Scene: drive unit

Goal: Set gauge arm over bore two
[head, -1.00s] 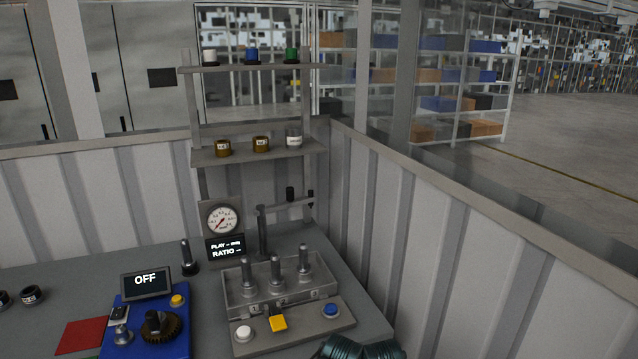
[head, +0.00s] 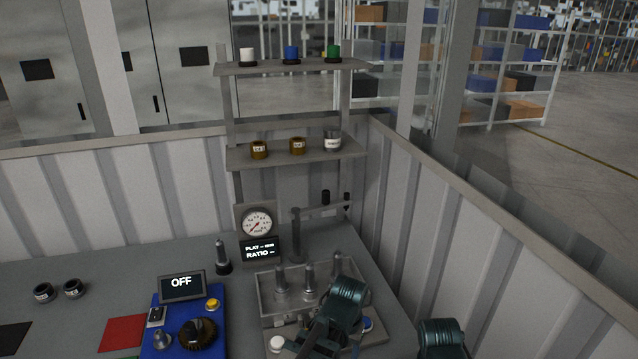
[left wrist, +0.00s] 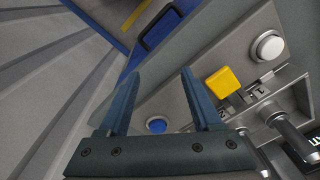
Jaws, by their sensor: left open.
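The gauge arm (head: 322,210) is a grey bar reaching right from an upright post (head: 296,236), with a dark cylinder near its outer end. It stands behind a grey block (head: 263,291) holding three upright pins (head: 309,283). A teal part of my arm covers the block's front right. In the left wrist view my left gripper (left wrist: 157,88) is open and empty, above the front of the fixture. A blue button (left wrist: 157,125) shows between its fingers, with a yellow lever (left wrist: 222,83) and a white button (left wrist: 268,46) to the right. My right gripper is not in view.
A dial gauge (head: 257,223) and a display (head: 260,250) stand left of the post. A blue unit reading OFF (head: 181,283) sits further left. A two-level rack (head: 292,67) with small parts rises behind. Ribbed walls (head: 470,250) close the back and right.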

